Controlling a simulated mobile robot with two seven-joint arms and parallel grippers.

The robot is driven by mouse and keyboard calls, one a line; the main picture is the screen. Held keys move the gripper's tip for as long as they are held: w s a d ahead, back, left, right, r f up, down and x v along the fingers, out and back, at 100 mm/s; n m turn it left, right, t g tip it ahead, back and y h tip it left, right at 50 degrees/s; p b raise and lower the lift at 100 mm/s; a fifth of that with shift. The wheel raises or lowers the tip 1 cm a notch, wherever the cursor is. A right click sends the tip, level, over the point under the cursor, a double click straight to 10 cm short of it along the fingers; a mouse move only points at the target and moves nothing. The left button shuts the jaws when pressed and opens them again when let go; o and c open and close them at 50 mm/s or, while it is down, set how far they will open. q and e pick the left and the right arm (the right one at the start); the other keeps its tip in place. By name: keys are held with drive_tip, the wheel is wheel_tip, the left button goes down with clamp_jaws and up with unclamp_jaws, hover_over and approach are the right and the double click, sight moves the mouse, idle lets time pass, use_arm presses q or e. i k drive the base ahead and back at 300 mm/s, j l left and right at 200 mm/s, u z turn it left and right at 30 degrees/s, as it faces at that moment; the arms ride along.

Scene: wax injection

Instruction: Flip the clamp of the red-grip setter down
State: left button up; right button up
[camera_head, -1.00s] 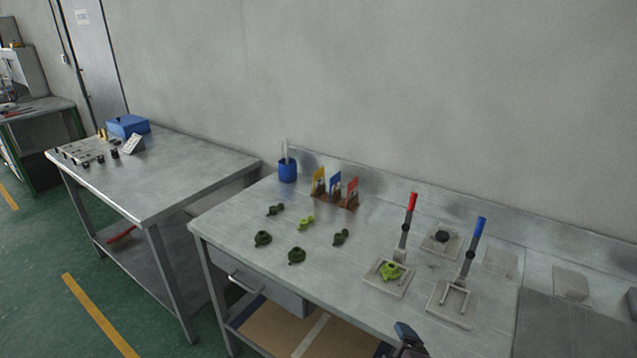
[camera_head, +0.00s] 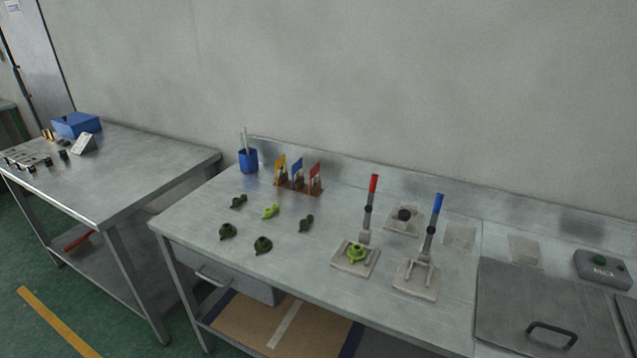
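The red-grip setter stands on the middle table. Its lever, with a red grip (camera_head: 374,184) on top, points upright, tilted slightly right. Its square base plate (camera_head: 343,264) holds a bright green part (camera_head: 356,253). The blue-grip setter (camera_head: 436,205) stands to its right, its lever also raised, with no green part on its base (camera_head: 414,287). Neither of my grippers is in view.
Several green parts (camera_head: 263,245) lie on the table's left half. Behind them are a blue cup (camera_head: 248,160) and a rack with yellow, blue and red pieces (camera_head: 297,176). A metal lid with a dark handle (camera_head: 551,333) and a green-button box (camera_head: 601,267) are at right.

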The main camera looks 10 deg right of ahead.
sight(370, 198)
drive_tip(key=i+j, duration=0.15)
drive_tip(key=j, duration=0.15)
drive_tip(key=i+j, duration=0.2)
drive_tip(key=j, duration=0.15)
drive_tip(key=i+j, duration=0.15)
drive_tip(key=j, duration=0.15)
drive_tip(key=i+j, duration=0.15)
drive_tip(key=j, duration=0.2)
drive_tip(key=z, duration=2.2)
